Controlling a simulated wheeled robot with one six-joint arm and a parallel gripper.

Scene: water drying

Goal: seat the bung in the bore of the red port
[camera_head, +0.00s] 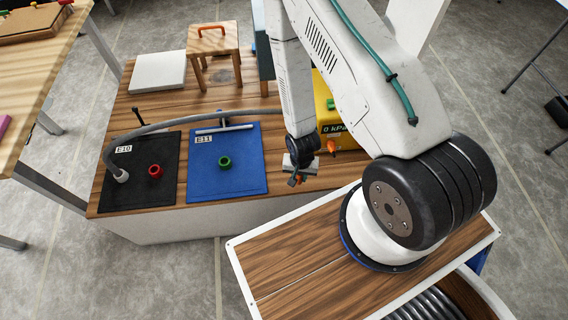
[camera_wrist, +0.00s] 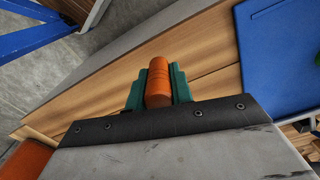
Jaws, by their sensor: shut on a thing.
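The red port (camera_head: 155,171) stands on the black mat (camera_head: 130,196) marked E10, at the left of the bench. Its bore faces up. My gripper (camera_head: 297,180) is over the bench's front edge, to the right of the blue mat and well apart from the red port. In the wrist view, its green fingers (camera_wrist: 158,88) are shut on an orange bung (camera_wrist: 159,80), which lies between them. The bung's far end is free. The red port is not visible in the wrist view.
A green port (camera_head: 224,162) stands on the blue mat (camera_head: 250,182) marked E11, between my gripper and the red port. A grey hose (camera_head: 190,120) arches over both mats, with its end (camera_head: 121,176) left of the red port. A yellow gauge box (camera_head: 324,112) stands behind my gripper.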

